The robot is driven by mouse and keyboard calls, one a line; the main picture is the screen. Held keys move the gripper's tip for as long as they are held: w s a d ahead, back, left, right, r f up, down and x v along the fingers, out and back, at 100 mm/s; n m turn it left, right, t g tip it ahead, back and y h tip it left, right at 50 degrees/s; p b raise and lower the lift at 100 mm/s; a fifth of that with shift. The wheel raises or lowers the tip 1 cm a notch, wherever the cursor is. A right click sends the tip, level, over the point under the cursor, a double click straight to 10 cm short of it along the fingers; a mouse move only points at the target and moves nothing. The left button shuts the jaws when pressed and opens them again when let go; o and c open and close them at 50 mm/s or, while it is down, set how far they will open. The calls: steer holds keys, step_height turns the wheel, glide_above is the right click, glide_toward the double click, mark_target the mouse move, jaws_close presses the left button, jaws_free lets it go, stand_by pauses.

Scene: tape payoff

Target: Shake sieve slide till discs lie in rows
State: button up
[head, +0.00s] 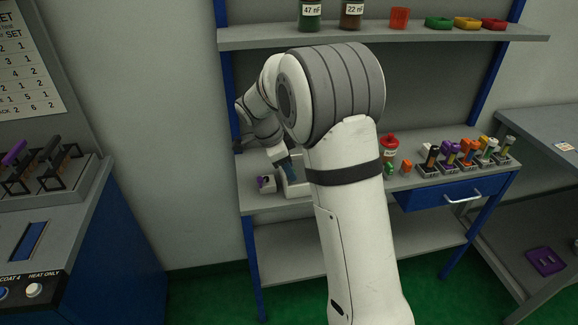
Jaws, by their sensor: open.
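My arm rises through the middle of the head view and bends left over the workbench (255,205). My gripper (285,167) is small and dark at the arm's end, low over the left part of the bench; it is open. Just below it stands a pale device (293,188), partly hidden by my arm. Something blue shows beside the gripper, too small to tell what. A small grey block with a purple part (266,184) sits left of the device. I cannot make out a sieve slide or any discs for sure.
A red-capped jar (390,147) and several coloured tools in holders (468,155) stand on the bench's right. Above, a shelf (450,36) holds labelled bottles (311,14) and coloured dishes (467,23). A blue machine (85,240) stands left. Green floor lies between.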

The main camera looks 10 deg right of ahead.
steer(key=shift+c, duration=0.4)
jaws_close()
